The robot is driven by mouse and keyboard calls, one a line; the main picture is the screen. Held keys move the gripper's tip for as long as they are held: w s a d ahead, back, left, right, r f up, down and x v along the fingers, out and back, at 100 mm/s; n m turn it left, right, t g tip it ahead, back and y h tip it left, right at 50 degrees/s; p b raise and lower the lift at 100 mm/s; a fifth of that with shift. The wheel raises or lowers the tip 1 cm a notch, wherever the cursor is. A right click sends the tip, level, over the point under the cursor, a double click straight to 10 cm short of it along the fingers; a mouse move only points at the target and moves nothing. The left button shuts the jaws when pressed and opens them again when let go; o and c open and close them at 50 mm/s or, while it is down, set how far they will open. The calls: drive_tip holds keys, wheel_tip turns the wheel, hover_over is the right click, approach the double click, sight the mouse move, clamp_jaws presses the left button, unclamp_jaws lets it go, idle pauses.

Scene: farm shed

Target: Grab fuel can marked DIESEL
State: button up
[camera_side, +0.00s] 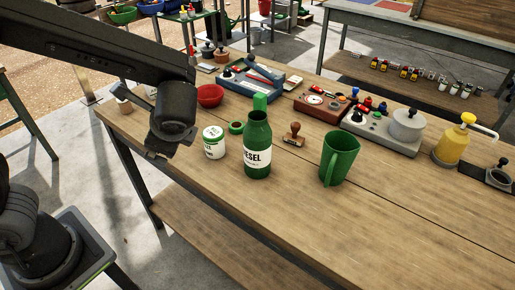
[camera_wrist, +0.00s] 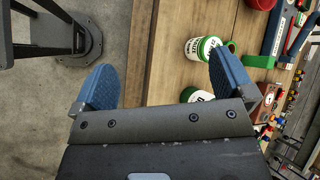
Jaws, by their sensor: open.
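A tall green bottle (camera_side: 258,148) stands upright on the table with a white label, part of which reads "ESEL". Left of it is a short white and green can (camera_side: 213,142), whose label ends in "EL". In the wrist view a white-labelled green can (camera_wrist: 203,48) stands beside the right finger, and a second green item with a white label (camera_wrist: 196,94) is partly hidden below it. My gripper (camera_wrist: 160,80) has its two blue fingers wide apart with nothing between them. In the side view it is left of the can, at the table's edge, apart from it.
A green mug (camera_side: 340,158) stands right of the bottle, with a stamp (camera_side: 293,134) behind. A green ring (camera_side: 236,127), green block (camera_side: 260,102) and red bowl (camera_side: 209,95) are close by. Devices line the back. The front right tabletop is clear.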

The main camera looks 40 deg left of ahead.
drive_tip(key=w+d+f+m+t+y, duration=0.4)
drive_tip(key=w+d+m, duration=0.2)
drive_tip(key=d+m, duration=0.1)
drive_tip(key=m+t, duration=0.7)
drive_tip(key=m, duration=0.1)
approach(256, 150)
drive_tip(key=x, duration=0.7)
drive_tip(key=shift+w+a, duration=0.25)
drive_tip(key=shift+w, duration=0.05)
drive_tip(key=shift+w+d+x, duration=0.1)
drive_tip(key=shift+x, duration=1.3)
drive_tip(key=shift+w+d+x, duration=0.1)
drive_tip(key=shift+d+x, duration=0.05)
drive_tip(key=shift+x, duration=1.3)
drive_tip(key=shift+f, duration=0.1)
drive_tip(key=shift+c, duration=0.5)
drive_tip(key=c, duration=1)
